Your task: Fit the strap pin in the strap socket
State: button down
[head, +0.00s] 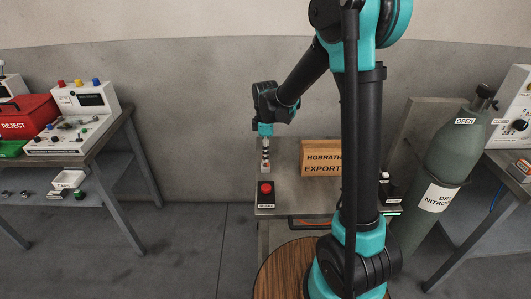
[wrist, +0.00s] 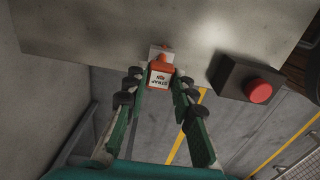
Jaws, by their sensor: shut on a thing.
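My gripper (head: 265,155) points down over the near left part of the grey table. In the wrist view its two fingers (wrist: 159,82) are closed in on a small orange piece with a white label (wrist: 160,78); I take this as the strap pin. The label's print is too small to read. A small pale block (wrist: 154,52) shows just beyond the orange piece, partly hidden by it; it may be the strap socket. I cannot tell whether the two touch or how far the pin sits in it.
A black box with a red button (wrist: 258,91) stands close to the right of the gripper; it also shows in the head view (head: 265,188). A wooden HOBRATH EXPORT crate (head: 321,158) stands farther right. A green gas cylinder (head: 455,140) and a left bench (head: 80,155) flank the table.

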jog(key=shift+f, duration=1.4)
jog(key=c, duration=1.2)
grip_release()
notch_tip(320, 180, up, 12)
jog(key=shift+f, duration=0.1)
jog(key=shift+d, duration=0.1)
